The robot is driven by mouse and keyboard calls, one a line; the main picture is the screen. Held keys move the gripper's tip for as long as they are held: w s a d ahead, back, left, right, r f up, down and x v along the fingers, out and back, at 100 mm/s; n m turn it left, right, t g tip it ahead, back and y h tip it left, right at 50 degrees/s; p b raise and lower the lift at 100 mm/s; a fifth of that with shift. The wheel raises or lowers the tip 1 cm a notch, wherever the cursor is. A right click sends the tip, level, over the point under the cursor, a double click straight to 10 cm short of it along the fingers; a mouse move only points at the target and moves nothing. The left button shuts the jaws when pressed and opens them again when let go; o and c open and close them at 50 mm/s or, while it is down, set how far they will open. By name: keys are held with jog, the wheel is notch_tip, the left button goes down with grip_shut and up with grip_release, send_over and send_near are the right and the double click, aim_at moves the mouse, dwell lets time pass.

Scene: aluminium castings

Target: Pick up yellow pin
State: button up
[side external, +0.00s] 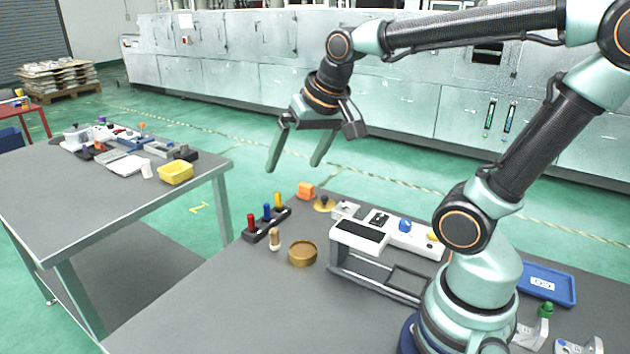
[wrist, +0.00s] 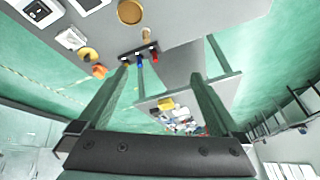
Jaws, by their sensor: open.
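The yellow pin (side external: 278,200) stands upright at the right end of a dark rack (side external: 268,226). A blue pin (side external: 267,211) and a red pin (side external: 251,221) stand in the same rack to its left. In the wrist view the rack (wrist: 140,50) shows near the top middle, with the yellow pin (wrist: 125,61) small beside the left finger's tip. My gripper (side external: 294,168) is open and empty, well above the table's far edge and above the rack. Its two green fingers (wrist: 162,75) spread wide in the wrist view.
A wooden peg-like piece (side external: 274,239) and a round brown dish (side external: 303,253) stand in front of the rack. An orange block (side external: 305,190) lies behind it. A white device (side external: 362,240) stands to the right. A second table (side external: 60,200) stands left across a gap.

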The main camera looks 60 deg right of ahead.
jog(key=s+a+n, duration=0.1)
jog(key=s+n, duration=0.1)
jog(key=s+a+f+n, duration=0.1)
jog(key=s+a+n, duration=0.1)
jog(key=shift+f+n+y, duration=0.15)
jog(key=shift+n+y, duration=0.15)
jog(key=shift+n, duration=0.1)
jog(key=shift+s+a+f+n, duration=0.15)
jog(key=shift+s+n, duration=0.15)
jog(key=c, duration=0.7)
jog(key=shift+w, duration=0.15)
